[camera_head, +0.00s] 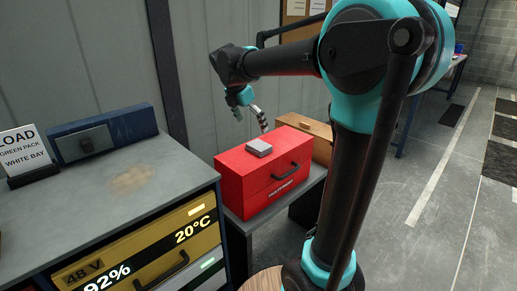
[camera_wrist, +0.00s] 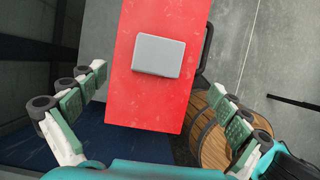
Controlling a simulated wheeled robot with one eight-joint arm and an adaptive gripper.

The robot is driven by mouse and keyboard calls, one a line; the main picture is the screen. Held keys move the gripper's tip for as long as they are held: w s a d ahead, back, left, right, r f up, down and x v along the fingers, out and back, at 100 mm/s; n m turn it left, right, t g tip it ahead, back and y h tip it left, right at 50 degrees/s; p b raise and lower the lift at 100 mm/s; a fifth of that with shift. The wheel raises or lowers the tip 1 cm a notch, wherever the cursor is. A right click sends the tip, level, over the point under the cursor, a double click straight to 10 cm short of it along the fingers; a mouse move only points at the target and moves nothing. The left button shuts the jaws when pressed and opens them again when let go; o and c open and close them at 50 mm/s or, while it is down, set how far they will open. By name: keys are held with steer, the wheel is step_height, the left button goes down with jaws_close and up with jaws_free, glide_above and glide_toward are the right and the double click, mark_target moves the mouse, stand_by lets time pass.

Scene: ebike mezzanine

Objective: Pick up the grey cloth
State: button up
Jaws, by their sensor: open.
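The grey cloth (camera_head: 258,147) looks like a small folded, flat block. It lies on top of a red box (camera_head: 238,182) with a black handle. In the wrist view the grey cloth (camera_wrist: 158,56) lies flat on the red box top (camera_wrist: 145,107), beyond and between my fingers. My gripper (camera_head: 250,112) is above and behind the red box in the head view, apart from the cloth. In the wrist view my gripper (camera_wrist: 160,102) is spread wide and empty, with a finger on each side.
The red box stands on a low dark table (camera_head: 313,175) beside a wooden box (camera_head: 318,143). A grey-topped cabinet (camera_head: 95,205) with a sign (camera_head: 25,152) and a blue case (camera_head: 105,132) is at left. A wall stands close behind. The floor at right is open.

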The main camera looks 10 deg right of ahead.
mark_target(258, 144)
steer(key=x, duration=0.4)
steer(key=shift+a+x, duration=0.15)
steer(key=shift+x, duration=1.2)
steer(key=shift+a+x, duration=0.15)
steer(key=shift+x, duration=1.2)
steer(key=shift+s+f, duration=0.1)
steer(key=shift+c, duration=0.2)
steer(key=c, duration=1.2)
steer(key=shift+o, duration=0.2)
step_height(258, 144, up, 20)
